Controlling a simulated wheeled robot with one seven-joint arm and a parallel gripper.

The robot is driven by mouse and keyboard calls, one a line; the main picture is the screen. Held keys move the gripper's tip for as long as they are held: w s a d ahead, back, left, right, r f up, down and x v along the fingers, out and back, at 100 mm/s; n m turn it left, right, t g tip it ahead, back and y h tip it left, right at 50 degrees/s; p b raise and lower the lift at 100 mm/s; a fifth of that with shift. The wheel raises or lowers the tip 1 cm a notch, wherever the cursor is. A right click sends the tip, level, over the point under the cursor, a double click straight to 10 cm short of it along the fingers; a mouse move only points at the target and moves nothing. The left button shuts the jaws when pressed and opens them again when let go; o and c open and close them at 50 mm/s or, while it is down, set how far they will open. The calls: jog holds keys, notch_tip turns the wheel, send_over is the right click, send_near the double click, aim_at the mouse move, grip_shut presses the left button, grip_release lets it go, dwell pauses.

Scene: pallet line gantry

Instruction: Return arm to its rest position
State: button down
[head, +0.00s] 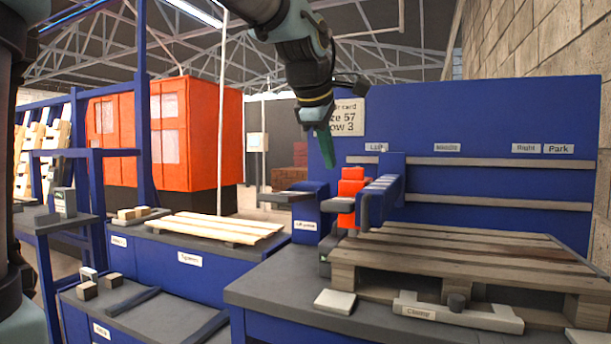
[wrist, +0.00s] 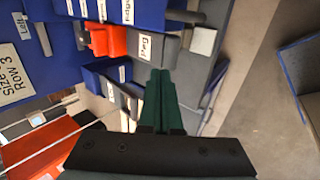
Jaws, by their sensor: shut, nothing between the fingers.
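My arm hangs down from the top centre of the head view. My gripper (head: 328,146) points downward with its green fingers together and nothing between them. In the wrist view my gripper (wrist: 160,80) shows its two green fingers side by side and touching. In the head view it is in front of the blue back panel, above the orange block-like part (head: 350,186), and apart from it. The upper part of my arm is cut off by the frame's top edge.
A wooden pallet (head: 450,252) lies on the grey bench at right, behind a bar labelled Clamp (head: 480,318). A blue panel (head: 480,120) stands behind. A second pallet (head: 215,229) lies at left centre. A blue frame (head: 140,100) and orange cabinet (head: 200,140) stand farther left.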

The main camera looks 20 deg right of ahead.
jog(key=w+a+f+m+g+y+p, duration=0.1)
jog(key=w+a+f+m+p, duration=0.15)
jog(key=a+f, duration=0.35)
jog(key=w+a+f+m+y+p, duration=0.2)
jog(key=a+f+p, duration=0.25)
jog(key=a, duration=0.45)
jog(key=s+a+f+m+g+p, duration=0.1)
jog(key=s+a+f+m, duration=0.1)
jog(key=a, duration=0.4)
jog(key=s+a+f+m+y+p, duration=0.1)
jog(key=s+a+f+m+p, duration=0.1)
jog(key=s+a+f, duration=0.2)
jog(key=s+a+f+m+g+p, duration=0.1)
jog(key=s+a+f, duration=0.3)
jog(key=a, duration=0.4)
jog(key=shift+f+m+g+y+p, duration=0.35)
jog(key=shift+f+m, duration=0.2)
jog(key=shift+f, duration=0.25)
jog(key=shift+w, duration=0.1)
